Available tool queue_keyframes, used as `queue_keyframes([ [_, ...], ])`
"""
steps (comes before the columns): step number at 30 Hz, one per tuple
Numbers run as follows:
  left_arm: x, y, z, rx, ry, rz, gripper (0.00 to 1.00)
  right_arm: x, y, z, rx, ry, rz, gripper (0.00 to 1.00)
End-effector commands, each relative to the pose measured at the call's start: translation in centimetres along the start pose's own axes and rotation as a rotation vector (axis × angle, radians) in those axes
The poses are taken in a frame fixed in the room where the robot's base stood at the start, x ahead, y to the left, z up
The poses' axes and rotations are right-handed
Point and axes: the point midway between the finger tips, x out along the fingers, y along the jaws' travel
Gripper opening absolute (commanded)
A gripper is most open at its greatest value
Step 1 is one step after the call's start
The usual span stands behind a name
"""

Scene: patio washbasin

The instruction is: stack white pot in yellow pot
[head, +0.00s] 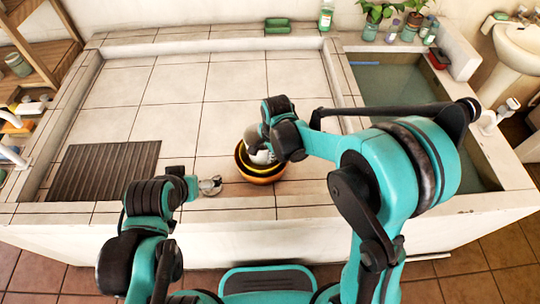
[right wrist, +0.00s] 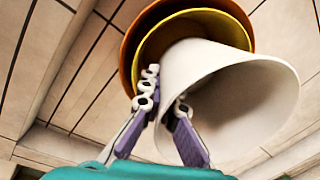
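The white pot (head: 262,156) is tilted over the mouth of the yellow pot (head: 241,158), which sits inside an orange pot (head: 262,181) on the tiled counter. In the right wrist view the white pot (right wrist: 228,100) leans with its wide opening towards the lower right, its far part overlapping the yellow pot (right wrist: 155,48). My right gripper (right wrist: 168,95) has its fingers on either side of the white pot's wall and holds it. Whether the white pot touches the yellow one is hidden. My left gripper (head: 210,186) is low over the counter, left of the pots; its fingers are too small to read.
A dark ribbed mat (head: 105,170) lies at the left of the counter. A water-filled basin (head: 395,85) is at the right. Green blocks (head: 277,26), a bottle (head: 326,17) and potted plants (head: 380,12) stand along the back. The middle tiles are clear.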

Motion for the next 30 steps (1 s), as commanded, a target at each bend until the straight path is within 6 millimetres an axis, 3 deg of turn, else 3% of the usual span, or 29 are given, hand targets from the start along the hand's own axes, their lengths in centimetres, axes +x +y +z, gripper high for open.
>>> queue_keyframes([
  [10, 0.6, 0.0, 0.4, 0.0, 0.0, 0.0, 1.0, 0.8, 0.1, 0.0, 0.0, 0.0, 0.0, 0.0],
  [12, 0.6, 0.0, 0.4, 0.0, 0.0, 0.0, 1.0, 0.8, 0.1, 0.0, 0.0, 0.0, 0.0, 0.14],
  [22, 0.5, 0.0, 0.4, 0.0, 0.0, 0.0, 1.0, 0.8, 0.1, 0.0, 0.0, 0.0, 0.0, 0.14],
  [26, 0.0, 0.0, 0.0, 0.0, 0.0, 0.0, 1.0, 0.0, 0.0, 0.0, 0.0, 0.0, 0.0, 0.14],
  [30, -1.0, 0.0, -0.7, 0.0, 0.0, 0.0, 1.0, -2.4, -0.1, 0.0, 0.0, 0.0, 0.0, 0.14],
])
